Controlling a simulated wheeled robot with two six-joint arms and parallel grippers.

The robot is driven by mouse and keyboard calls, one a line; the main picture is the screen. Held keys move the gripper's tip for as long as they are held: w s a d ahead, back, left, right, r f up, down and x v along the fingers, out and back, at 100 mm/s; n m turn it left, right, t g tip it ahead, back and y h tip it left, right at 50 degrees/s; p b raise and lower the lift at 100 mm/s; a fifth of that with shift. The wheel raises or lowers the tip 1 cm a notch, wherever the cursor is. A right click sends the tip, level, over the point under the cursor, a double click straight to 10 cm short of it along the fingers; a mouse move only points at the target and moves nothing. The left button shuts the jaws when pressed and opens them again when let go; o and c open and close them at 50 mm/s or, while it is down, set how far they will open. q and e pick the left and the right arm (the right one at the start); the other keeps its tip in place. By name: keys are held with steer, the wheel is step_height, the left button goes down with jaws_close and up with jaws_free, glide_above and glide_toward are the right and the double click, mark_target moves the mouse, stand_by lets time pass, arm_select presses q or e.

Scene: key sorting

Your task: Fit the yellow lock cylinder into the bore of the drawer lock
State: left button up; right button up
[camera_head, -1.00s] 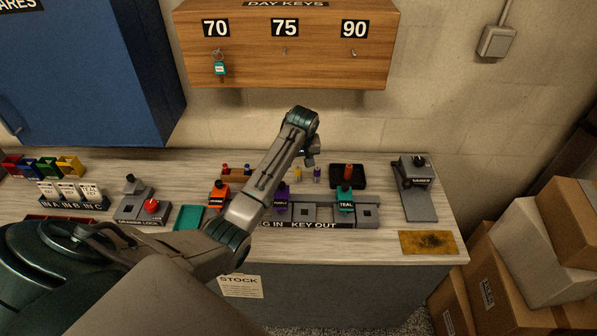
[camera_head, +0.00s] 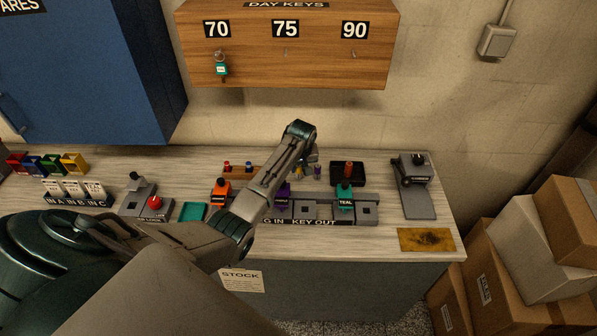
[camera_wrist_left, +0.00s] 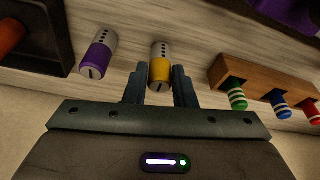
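The yellow lock cylinder (camera_wrist_left: 160,72), white with dark dots at its other end, stands between the fingers of my left gripper (camera_wrist_left: 160,72) in the left wrist view. The fingers are open, one close on each side, and thin gaps seem to show. In the head view the left gripper (camera_head: 298,172) is mostly hidden behind its own arm. The drawer lock (camera_head: 147,202), a grey block with a red knob and a partly readable LOCK label, stands on the left of the bench. Its bore cannot be made out. My right gripper is in neither view.
A purple lock cylinder (camera_wrist_left: 98,54) stands beside the yellow one. A wooden rack (camera_wrist_left: 265,88) with green, blue and red plugs is on its other side. A black tray (camera_head: 347,181) and a grey key rail (camera_head: 325,212) are near. The teal tray (camera_head: 192,211) lies beside the lock.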

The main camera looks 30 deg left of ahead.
arm_select(q)
jaws_close()
